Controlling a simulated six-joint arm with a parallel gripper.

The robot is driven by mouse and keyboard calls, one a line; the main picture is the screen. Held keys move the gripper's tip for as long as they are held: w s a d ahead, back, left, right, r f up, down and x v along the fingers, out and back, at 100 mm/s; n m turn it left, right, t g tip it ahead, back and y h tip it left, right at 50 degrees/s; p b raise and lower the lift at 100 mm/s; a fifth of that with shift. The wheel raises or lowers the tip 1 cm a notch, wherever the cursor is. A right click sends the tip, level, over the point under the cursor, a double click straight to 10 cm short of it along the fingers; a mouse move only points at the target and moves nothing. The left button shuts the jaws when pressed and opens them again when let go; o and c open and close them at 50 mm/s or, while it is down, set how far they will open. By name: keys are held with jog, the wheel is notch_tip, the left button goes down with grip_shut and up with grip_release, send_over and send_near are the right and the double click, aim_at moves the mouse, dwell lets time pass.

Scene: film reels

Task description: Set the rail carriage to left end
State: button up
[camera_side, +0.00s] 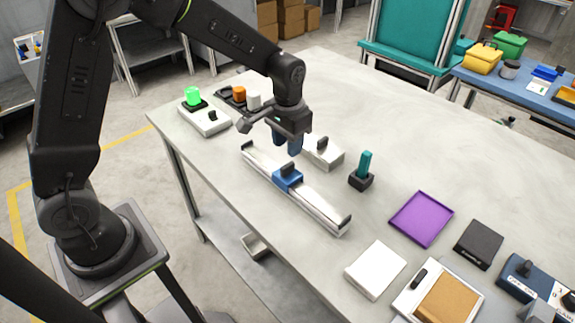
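The rail (318,209) is a long silver track with dark end stops, lying diagonally on the table from upper left to lower right. Its blue carriage (287,179) with a dark upright handle (288,169) sits near the middle of the rail, a little toward the upper-left end. My gripper (287,148) points down above and behind the carriage, apart from the handle as far as I can see. Its blue fingertips show close together, and I cannot tell whether there is a gap between them.
A white box with a dark knob (324,152) stands just behind the rail. A teal-handled switch (362,172) and a purple tray (421,219) are to the right. A panel with a green light (203,117) is at upper left. Table surface in front of the rail is narrow.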

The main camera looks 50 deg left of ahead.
aim_at(287, 165)
notch_tip(287, 165, down, 8)
jog(key=shift+r, duration=0.25)
jog(key=shift+c, duration=0.2)
grip_shut()
dwell(0.4)
